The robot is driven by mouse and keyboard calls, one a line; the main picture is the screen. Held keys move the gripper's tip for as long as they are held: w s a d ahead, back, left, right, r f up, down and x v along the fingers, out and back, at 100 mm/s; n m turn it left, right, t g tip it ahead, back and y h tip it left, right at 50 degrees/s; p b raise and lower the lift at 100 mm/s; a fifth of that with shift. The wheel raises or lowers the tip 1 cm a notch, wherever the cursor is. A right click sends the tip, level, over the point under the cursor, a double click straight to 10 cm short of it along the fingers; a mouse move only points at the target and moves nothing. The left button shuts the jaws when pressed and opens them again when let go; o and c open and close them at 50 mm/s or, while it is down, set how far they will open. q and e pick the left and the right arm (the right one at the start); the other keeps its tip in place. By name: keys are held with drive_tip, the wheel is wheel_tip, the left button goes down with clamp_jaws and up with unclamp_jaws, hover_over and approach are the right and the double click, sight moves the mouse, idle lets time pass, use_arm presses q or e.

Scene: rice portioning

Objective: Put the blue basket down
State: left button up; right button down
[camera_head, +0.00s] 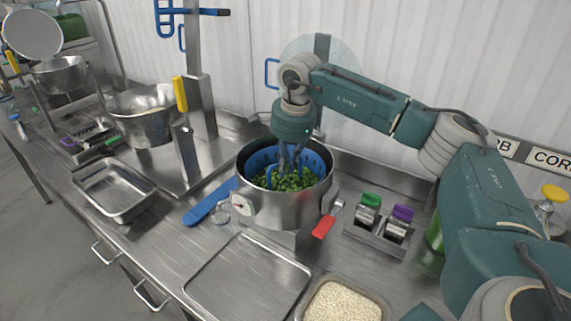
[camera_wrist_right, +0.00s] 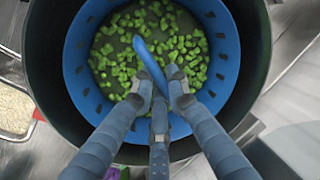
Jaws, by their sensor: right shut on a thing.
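The blue basket (camera_head: 258,161) sits inside a round steel pot (camera_head: 262,208) with a dark rim, and green pieces lie in it. In the right wrist view the blue basket (camera_wrist_right: 222,40) is surrounded by the dark pot wall (camera_wrist_right: 45,70). My right gripper (camera_head: 283,172) reaches down into the basket from above. In the right wrist view its fingers (camera_wrist_right: 160,95) are shut on a blue bar that rises over the green pieces. I cannot tell whether the basket touches the pot's bottom. My left gripper is not in view.
A flat steel tray (camera_head: 248,282) lies in front of the pot, with a tray of white grains (camera_head: 343,303) beside it. A red handle (camera_head: 323,227) sticks out right of the pot. Shakers (camera_head: 369,209) stand further right. A blue utensil (camera_head: 207,203) and an empty deep pan (camera_head: 113,190) lie left.

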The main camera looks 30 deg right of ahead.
drive_tip(key=c, duration=1.9)
unclamp_jaws()
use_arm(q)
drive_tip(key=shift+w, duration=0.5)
use_arm(e)
drive_tip(key=shift+o, duration=0.9)
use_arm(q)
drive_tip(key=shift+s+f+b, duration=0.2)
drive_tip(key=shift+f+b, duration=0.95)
use_arm(e)
wheel_tip(320, 180, up, 12)
drive_tip(key=s, duration=0.2)
drive_tip(key=shift+s, duration=0.25)
drive_tip(key=shift+f, duration=0.1)
